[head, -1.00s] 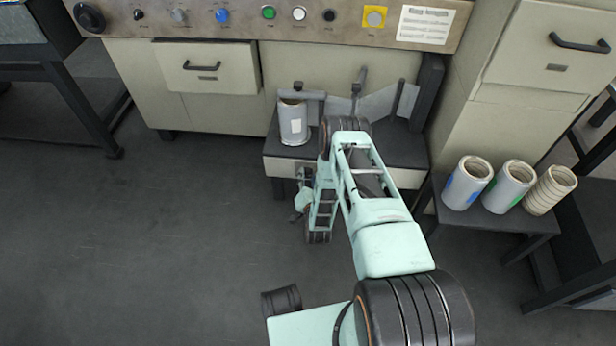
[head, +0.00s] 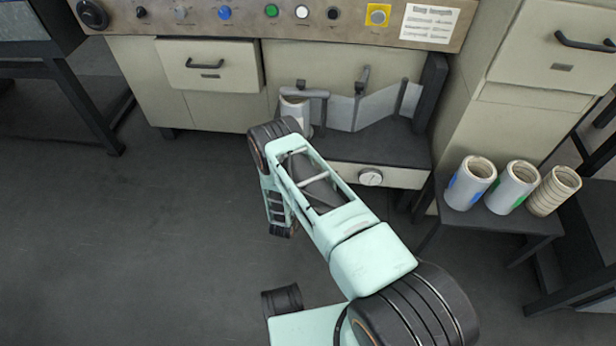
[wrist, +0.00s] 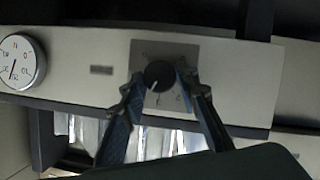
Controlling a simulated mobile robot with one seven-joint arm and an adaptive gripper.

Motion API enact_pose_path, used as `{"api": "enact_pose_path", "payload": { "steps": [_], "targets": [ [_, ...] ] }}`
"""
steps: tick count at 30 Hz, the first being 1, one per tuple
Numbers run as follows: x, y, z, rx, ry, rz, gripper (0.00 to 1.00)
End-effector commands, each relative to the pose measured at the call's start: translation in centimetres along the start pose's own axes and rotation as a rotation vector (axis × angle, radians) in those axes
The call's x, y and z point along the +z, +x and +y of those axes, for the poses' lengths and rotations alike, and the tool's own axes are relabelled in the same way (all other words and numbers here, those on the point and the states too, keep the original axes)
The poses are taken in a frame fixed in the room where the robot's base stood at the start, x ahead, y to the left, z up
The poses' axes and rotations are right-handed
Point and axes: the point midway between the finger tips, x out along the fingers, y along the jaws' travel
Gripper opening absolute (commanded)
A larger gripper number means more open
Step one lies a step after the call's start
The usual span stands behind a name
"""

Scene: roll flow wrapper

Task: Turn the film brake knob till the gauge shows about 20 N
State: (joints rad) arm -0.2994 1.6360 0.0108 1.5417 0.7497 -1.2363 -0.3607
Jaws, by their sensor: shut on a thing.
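The film brake knob (wrist: 158,75) is a small black round knob with a white mark, on a grey plate in the cream front panel. My gripper (wrist: 159,78) is shut on it, with one blue finger at each side. The gauge (wrist: 18,62) is a white dial left of the knob in the wrist view. Its dark needle shows, but the value is too small and blurred to read surely. In the head view the gauge (head: 370,178) sits on the panel below the dark shelf. My arm hides the knob and gripper there.
A partly hidden film roll (head: 294,106) stands on the dark shelf (head: 375,148), beside upright metal guides. Rolls (head: 470,184) stand on a small side table at right. A control panel (head: 340,18) runs above. The floor at left is clear.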

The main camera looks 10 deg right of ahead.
Motion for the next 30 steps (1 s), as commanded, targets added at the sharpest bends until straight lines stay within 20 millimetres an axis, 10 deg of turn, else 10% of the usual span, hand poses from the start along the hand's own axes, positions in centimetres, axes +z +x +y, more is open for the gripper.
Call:
{"api": "enact_pose_path", "payload": {
  "steps": [30],
  "targets": [
    [-0.1,0.18,-0.43,0.165,-0.401,0.004,0.05]
  ]
}}
